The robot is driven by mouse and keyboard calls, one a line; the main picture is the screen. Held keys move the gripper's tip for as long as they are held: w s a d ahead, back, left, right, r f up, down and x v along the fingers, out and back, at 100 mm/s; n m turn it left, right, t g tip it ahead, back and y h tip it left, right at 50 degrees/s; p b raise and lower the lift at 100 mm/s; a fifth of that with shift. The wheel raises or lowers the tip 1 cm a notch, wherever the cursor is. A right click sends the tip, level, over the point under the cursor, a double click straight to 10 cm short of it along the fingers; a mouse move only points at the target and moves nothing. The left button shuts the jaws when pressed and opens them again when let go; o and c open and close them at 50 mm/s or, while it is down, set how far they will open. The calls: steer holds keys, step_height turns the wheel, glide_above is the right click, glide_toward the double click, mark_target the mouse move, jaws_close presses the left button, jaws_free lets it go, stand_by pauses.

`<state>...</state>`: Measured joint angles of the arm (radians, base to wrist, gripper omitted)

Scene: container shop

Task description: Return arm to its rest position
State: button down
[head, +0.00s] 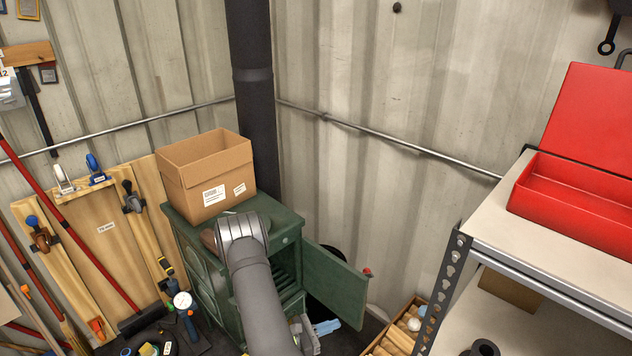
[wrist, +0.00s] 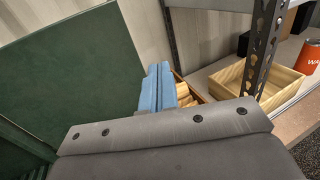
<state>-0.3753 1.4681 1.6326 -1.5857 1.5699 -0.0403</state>
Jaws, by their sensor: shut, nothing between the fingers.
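My gripper (head: 328,327) shows low in the head view, to the right of my grey forearm, with its light blue fingers pointing right. In the wrist view its blue fingers (wrist: 158,82) lie together, shut and empty. It is in front of the green cabinet (head: 290,236), below the cabinet's open door (head: 336,284). The green door (wrist: 70,75) fills the left of the wrist view, apart from the fingers. My arm hides part of the cabinet front.
A cardboard box (head: 207,178) sits on the cabinet. At right stands a metal shelf (head: 560,275) with a red toolbox (head: 575,200) on top. A wooden crate (head: 388,338) is on the floor beside it. Boards and tools lean at left. A black pipe (head: 254,100) rises behind the cabinet.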

steer(key=w+d, duration=0.6)
steer(key=shift+w+d, duration=0.2)
steer(key=shift+w, duration=0.15)
